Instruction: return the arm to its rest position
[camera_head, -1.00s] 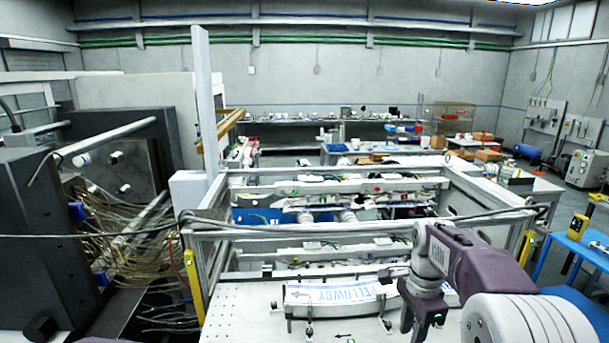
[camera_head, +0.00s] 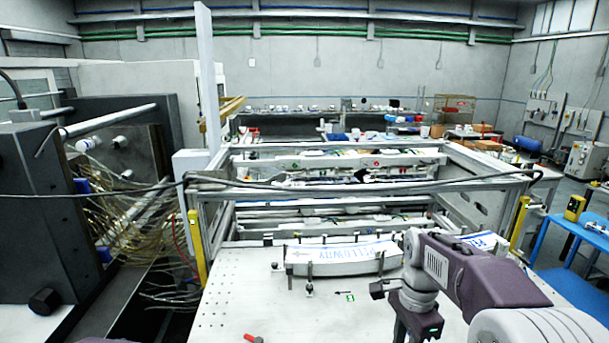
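My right arm (camera_head: 455,268) comes in from the lower right, purple and pale grey. Its wrist bends downward over the white perforated table. My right gripper (camera_head: 418,326) hangs below the wrist, dark with a small green light; the bottom edge of the picture cuts it off, so its fingertips do not show. The label magazine (camera_head: 345,265), a white curved tray with blue-lettered labels, lies behind and left of the wrist. The wrist hides part of it, and another lettered piece shows to the right. My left gripper is out of view.
A metal frame (camera_head: 340,190) with rails and a slack black cable stands behind the magazine. A dark machine with tangled hoses (camera_head: 130,225) is at the left. A red item (camera_head: 252,338) lies at the table's front edge. A blue cart (camera_head: 575,260) stands right. The table's left part (camera_head: 240,285) is clear.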

